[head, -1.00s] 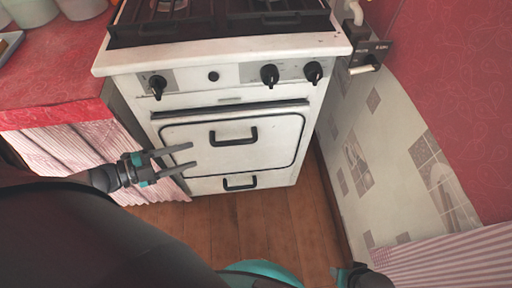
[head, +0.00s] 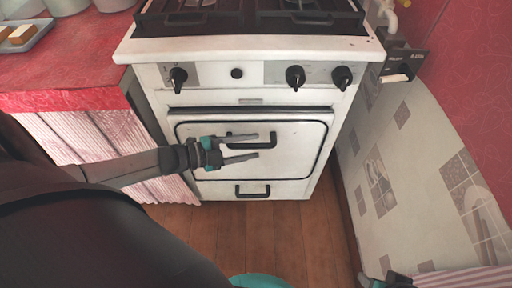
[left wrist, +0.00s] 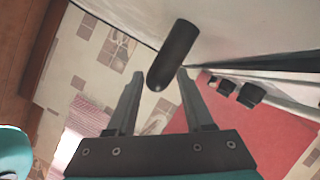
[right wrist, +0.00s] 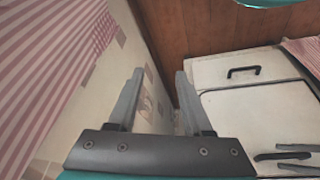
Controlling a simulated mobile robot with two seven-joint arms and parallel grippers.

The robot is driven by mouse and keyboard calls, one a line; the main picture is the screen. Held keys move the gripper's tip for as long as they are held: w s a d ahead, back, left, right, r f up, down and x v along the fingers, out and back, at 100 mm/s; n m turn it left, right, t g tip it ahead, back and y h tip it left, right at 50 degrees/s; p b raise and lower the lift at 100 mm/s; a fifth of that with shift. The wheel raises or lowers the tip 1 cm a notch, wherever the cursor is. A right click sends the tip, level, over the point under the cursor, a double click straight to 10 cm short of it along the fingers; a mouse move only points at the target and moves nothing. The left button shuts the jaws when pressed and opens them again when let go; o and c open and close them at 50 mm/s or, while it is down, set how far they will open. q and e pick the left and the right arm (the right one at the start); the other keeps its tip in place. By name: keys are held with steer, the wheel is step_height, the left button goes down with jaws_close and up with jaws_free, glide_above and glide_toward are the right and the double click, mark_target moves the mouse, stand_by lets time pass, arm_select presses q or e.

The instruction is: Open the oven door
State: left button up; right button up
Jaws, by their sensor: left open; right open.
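The oven door (head: 205,131) is the shut white front panel of the stove, with a black bar handle (head: 268,141). My left gripper (head: 256,147) is open in front of the door, its fingers over the handle in the head view. In the left wrist view the dark handle (left wrist: 174,52) shows close up, its end at the gap between the open fingertips (left wrist: 159,76). I cannot tell whether they touch it. My right gripper (right wrist: 159,76) is open and empty, low at the right. In the right wrist view the door (right wrist: 262,112) shows at the right.
A drawer with its own black handle (head: 252,190) sits below the door. Knobs (head: 296,76) line the panel above. A red-topped counter (head: 70,70) with a striped curtain stands left; a tiled wall (head: 400,165) is close on the right. The wooden floor (head: 270,235) in front is bare.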

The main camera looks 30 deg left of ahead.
arm_select(q)
steer(key=shift+b+x, duration=0.3)
steer(key=shift+x, duration=0.85)
arm_select(e)
steer(key=shift+r, duration=0.95)
arm_select(q)
jaws_close()
